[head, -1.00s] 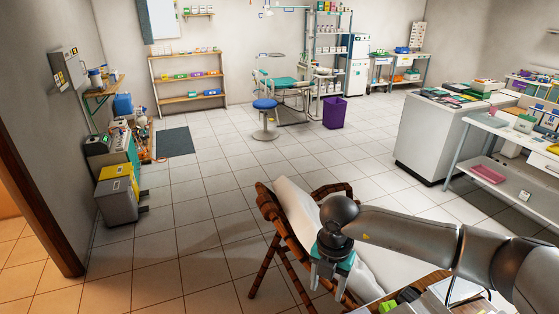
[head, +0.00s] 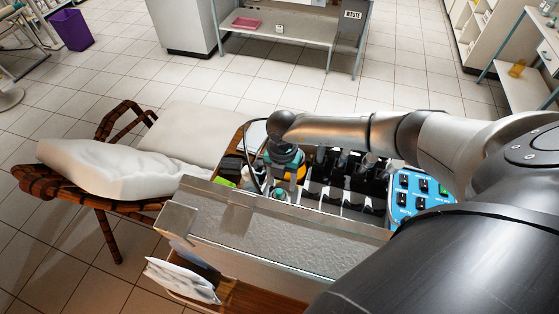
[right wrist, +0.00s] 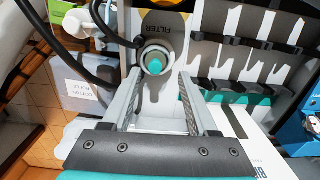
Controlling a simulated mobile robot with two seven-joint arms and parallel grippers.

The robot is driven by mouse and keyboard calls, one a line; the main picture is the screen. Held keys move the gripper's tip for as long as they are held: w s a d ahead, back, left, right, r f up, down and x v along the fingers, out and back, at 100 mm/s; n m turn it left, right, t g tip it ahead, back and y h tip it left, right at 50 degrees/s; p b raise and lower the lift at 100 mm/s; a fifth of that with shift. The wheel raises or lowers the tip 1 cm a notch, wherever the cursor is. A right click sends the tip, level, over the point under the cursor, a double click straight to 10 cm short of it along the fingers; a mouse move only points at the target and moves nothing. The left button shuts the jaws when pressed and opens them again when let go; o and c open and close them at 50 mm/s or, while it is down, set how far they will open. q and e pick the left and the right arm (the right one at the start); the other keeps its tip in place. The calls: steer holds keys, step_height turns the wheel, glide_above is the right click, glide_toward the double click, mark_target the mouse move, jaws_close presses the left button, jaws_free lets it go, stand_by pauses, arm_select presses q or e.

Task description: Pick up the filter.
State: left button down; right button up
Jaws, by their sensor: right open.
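In the right wrist view, a round grey fitting with a teal centre (right wrist: 155,63) stands just below a dark label reading FILTER; I take it to be the filter. My right gripper (right wrist: 157,76) is open, its two fingers on either side of the lower part of this fitting. I cannot tell whether they touch it. In the head view, my right gripper (head: 282,172) reaches down into the dental unit, and a small teal-topped piece (head: 279,192) shows just below it. The gripper partly hides that area. My left gripper is in neither view.
A black hose (right wrist: 105,25) curves close to the left finger. Black holders (right wrist: 245,45) line the unit on the right. A grey panel (head: 290,235) stands in front of the unit. A reclined chair with a white cushion (head: 105,170) is at left. A blue switch panel (head: 415,193) is at right.

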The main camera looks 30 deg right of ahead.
mark_target(279, 192)
steer(key=f, duration=0.3)
steer(key=shift+w+a+f, duration=0.1)
steer(key=shift+w+a, duration=0.05)
steer(key=shift+a, duration=0.25)
steer(key=shift+f, duration=0.6)
steer(key=shift+d, duration=0.1)
jaws_close()
